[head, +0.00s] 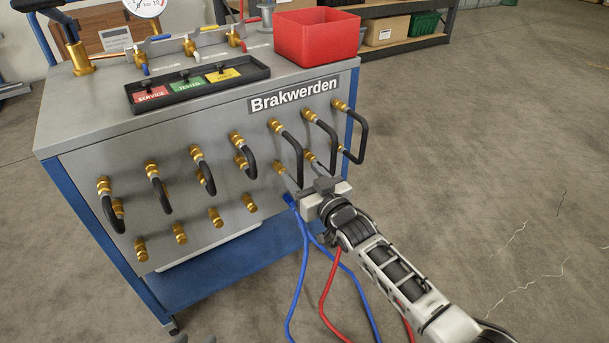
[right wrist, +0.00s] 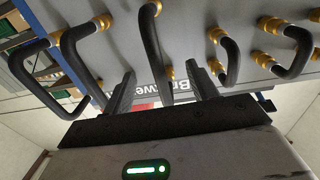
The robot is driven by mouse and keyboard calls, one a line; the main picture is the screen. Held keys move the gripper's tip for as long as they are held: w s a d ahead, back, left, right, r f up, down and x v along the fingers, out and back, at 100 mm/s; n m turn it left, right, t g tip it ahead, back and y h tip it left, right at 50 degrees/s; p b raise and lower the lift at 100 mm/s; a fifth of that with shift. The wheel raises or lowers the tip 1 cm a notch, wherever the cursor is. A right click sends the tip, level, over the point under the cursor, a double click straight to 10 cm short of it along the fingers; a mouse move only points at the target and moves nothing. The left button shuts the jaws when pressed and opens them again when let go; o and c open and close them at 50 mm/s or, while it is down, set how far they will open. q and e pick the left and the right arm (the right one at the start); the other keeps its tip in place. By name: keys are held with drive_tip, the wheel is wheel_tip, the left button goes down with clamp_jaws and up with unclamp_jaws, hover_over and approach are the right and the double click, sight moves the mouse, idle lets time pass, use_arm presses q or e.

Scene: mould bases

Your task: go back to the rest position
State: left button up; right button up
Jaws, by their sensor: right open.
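My right gripper (head: 322,190) is in front of the lower right part of the grey panel (head: 190,228) of the test bench. Its arm comes in from the lower right. In the right wrist view its two dark fingers (right wrist: 161,72) stand apart, and the gripper is open. A black looped hose (right wrist: 163,50) shows between the fingers; I cannot tell whether it touches them. My left gripper is not in view.
Several black looped hoses (head: 207,172) on brass fittings stick out of the panel. Blue hoses (head: 303,262) and a red hose (head: 328,290) hang below my right gripper. A red bin (head: 317,38) stands on top. The floor (head: 500,150) to the right is clear.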

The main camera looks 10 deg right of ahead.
drive_tip(key=shift+s+d+r+p, duration=0.1)
drive_tip(key=shift+s+r+p, duration=0.05)
drive_tip(key=shift+s+p, duration=0.25)
drive_tip(key=shift+s+d+p, duration=0.25)
drive_tip(key=shift+s+p, duration=0.4)
drive_tip(key=shift+s, duration=0.05)
use_arm(q)
drive_tip(key=shift+r+p, duration=1.55)
drive_tip(key=shift+r, duration=1)
use_arm(e)
drive_tip(key=shift+v, duration=2.35)
